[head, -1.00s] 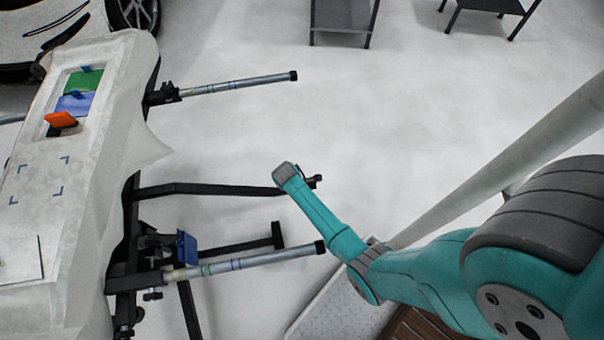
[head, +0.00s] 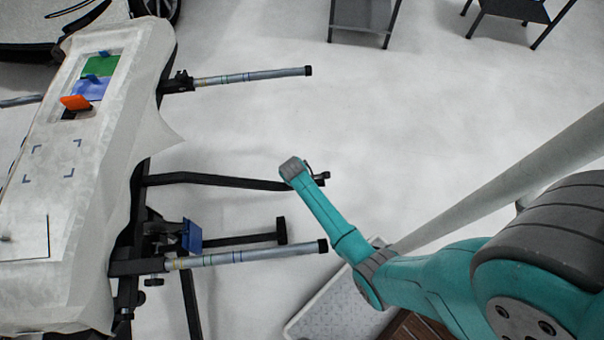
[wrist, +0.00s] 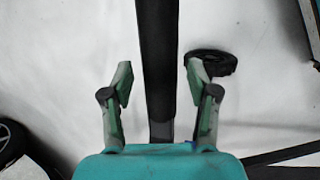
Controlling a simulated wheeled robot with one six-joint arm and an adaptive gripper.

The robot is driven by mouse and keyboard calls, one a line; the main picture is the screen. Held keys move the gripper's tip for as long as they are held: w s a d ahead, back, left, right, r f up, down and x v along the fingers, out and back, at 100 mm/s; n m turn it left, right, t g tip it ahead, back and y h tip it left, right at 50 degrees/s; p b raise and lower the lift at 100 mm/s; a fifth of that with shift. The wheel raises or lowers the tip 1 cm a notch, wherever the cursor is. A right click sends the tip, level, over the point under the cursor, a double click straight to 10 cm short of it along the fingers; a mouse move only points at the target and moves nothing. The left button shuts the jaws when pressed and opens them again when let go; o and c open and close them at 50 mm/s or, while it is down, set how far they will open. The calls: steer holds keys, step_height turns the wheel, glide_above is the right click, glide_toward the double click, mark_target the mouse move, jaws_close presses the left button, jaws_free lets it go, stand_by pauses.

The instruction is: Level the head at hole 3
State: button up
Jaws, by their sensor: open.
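My gripper (wrist: 159,72) is open and empty in the wrist view, with one finger on each side of a dark bar (wrist: 157,60) seen beyond it. I cannot tell whether they touch. In the head view my fingers are not clear; my wrist hangs over the floor right of a black stand (head: 215,182). The stand has two grey marked tubes with black end caps, a far one (head: 250,77) and a near one (head: 250,257). A blue piece (head: 191,236) sits beside the near tube's clamp. I cannot make out any numbered hole or which part is the head.
A pale covered bench (head: 95,195) at left bears a green piece (head: 100,66), a blue piece (head: 92,89) and an orange piece (head: 76,103). Dark-framed furniture (head: 363,14) stands at the back. A caster wheel (wrist: 212,63) shows near my right finger. The middle floor is clear.

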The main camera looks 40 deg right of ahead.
steer(key=v, duration=1.1)
steer(key=shift+r, duration=0.1)
